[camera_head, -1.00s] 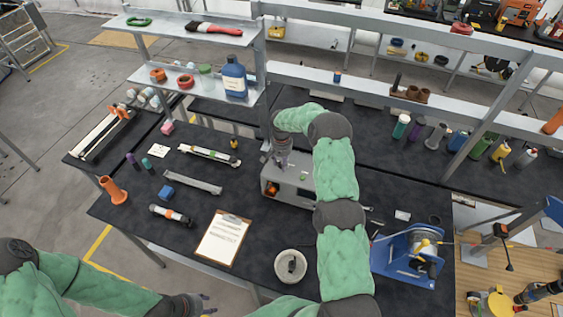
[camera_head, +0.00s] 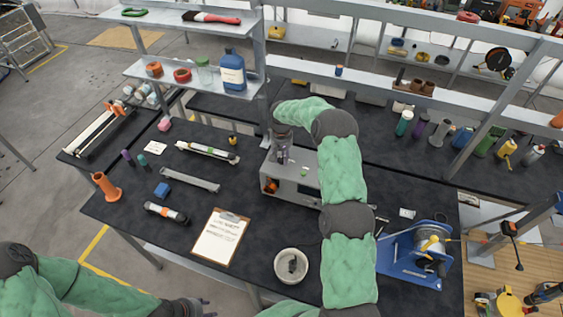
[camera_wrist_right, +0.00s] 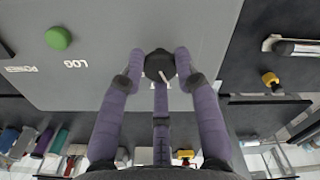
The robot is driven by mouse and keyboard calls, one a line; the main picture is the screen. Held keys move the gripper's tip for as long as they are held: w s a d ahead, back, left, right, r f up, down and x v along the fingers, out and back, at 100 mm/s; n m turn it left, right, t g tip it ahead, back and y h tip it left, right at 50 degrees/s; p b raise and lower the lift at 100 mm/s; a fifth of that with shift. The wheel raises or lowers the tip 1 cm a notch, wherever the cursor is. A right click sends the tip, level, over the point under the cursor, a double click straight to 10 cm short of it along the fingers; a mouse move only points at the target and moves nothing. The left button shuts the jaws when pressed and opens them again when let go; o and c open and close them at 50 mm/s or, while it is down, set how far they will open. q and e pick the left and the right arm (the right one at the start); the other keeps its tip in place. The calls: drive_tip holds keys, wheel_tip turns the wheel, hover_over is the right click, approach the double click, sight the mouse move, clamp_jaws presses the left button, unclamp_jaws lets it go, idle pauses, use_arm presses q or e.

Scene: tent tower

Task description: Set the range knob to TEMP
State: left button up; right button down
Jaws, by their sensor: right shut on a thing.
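A grey instrument box (camera_head: 306,184) stands on the dark bench in the head view, with an orange part on its front. In the right wrist view its top panel (camera_wrist_right: 110,50) fills the upper middle. A black round knob (camera_wrist_right: 158,62) with a white pointer line sits near the panel's edge. My right gripper (camera_wrist_right: 159,66) is shut on this knob, with purple fingers on both sides. It also shows above the box in the head view (camera_head: 282,157). I read no TEMP label; the pointer's setting is unclear. My left gripper (camera_head: 205,305) is at the bottom edge, away from the box.
A green button (camera_wrist_right: 58,38) and the word LOG are on the panel. Near the box are a clipboard (camera_head: 220,238), a round white container (camera_head: 291,266) and a blue reel stand (camera_head: 410,258). A metal post and shelf (camera_head: 180,77) stand behind.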

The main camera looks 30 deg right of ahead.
sight(281, 159)
drive_tip(key=n+b, duration=0.2)
drive_tip(key=n, duration=0.1)
drive_tip(key=shift+f+n, duration=0.15)
drive_tip(key=shift+n, duration=0.25)
drive_tip(key=shift+n+b, duration=0.85)
drive_tip(key=shift+n, duration=0.85)
drive_tip(key=c, duration=0.9)
unclamp_jaws()
drive_tip(key=shift+r, duration=0.25)
wheel_tip(281, 159, up, 12)
drive_tip(key=shift+f, duration=0.15)
